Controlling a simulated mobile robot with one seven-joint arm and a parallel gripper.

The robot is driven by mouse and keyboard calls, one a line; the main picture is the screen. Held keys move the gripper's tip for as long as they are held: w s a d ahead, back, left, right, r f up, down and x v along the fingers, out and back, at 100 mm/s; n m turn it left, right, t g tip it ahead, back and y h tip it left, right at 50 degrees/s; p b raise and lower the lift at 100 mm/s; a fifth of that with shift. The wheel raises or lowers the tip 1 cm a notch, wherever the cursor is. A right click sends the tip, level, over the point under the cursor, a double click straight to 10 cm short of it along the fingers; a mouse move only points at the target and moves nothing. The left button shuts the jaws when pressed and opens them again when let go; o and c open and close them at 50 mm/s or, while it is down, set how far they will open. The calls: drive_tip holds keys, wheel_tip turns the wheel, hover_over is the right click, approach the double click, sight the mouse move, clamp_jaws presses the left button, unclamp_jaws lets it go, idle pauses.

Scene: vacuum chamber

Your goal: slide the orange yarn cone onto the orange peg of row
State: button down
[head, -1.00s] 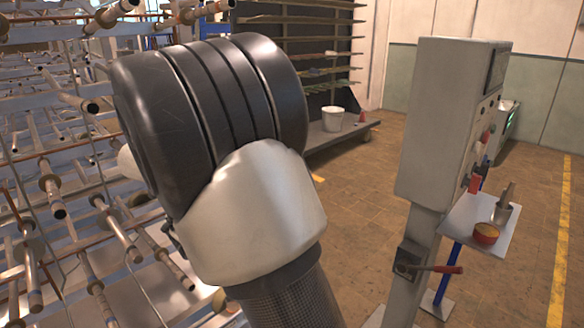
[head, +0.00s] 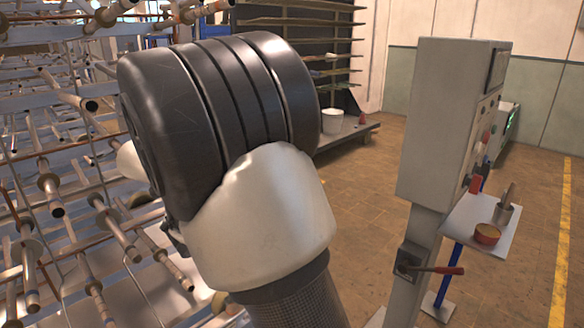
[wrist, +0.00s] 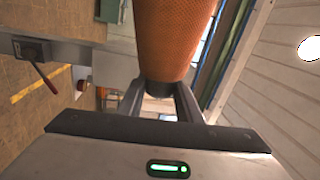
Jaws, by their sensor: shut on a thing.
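The orange yarn cone (wrist: 176,40) shows large in the wrist view, with a woven-looking orange surface and its lower, dark end between my fingers. My gripper (wrist: 160,92) is shut on that end, and the rest of the cone stretches away past the top of the picture. In the head view my own arm hides the gripper and the cone. The rack of pegs (head: 58,210) fills the left of the head view, with many bare metal pegs sticking out. I cannot make out which peg is the orange one.
A white bucket (head: 332,121) stands on a low platform behind. Open brown floor lies between.

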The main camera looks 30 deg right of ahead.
drive_tip(key=shift+w, duration=0.1)
idle(0.4)
drive_tip(key=shift+w+a+f+b, duration=0.1)
drive_tip(key=shift+w+a+b, duration=0.2)
drive_tip(key=shift+w, duration=0.45)
drive_tip(key=shift+w+a+f+b, duration=0.15)
drive_tip(key=shift+w+a, duration=0.1)
drive_tip(key=shift+w, duration=0.5)
drive_tip(key=shift+w+a+r+b, duration=0.1)
drive_tip(key=shift+w+a+b, duration=0.2)
drive_tip(key=shift+w, duration=0.45)
drive_tip(key=shift+b, duration=1)
idle(0.5)
drive_tip(key=shift+w, duration=0.15)
drive_tip(key=shift+w+a+f, duration=0.1)
drive_tip(key=shift+w+a, duration=0.2)
drive_tip(key=shift+w, duration=0.45)
drive_tip(key=shift+w+a+f, duration=0.1)
drive_tip(key=shift+w+a, duration=0.15)
drive_tip(key=shift+w, duration=0.45)
drive_tip(key=shift+w+a+f, duration=0.1)
drive_tip(key=shift+w+a, duration=0.2)
drive_tip(key=shift+w, duration=0.45)
drive_tip(key=shift+r, duration=0.1)
drive_tip(key=shift+b, duration=1.2)
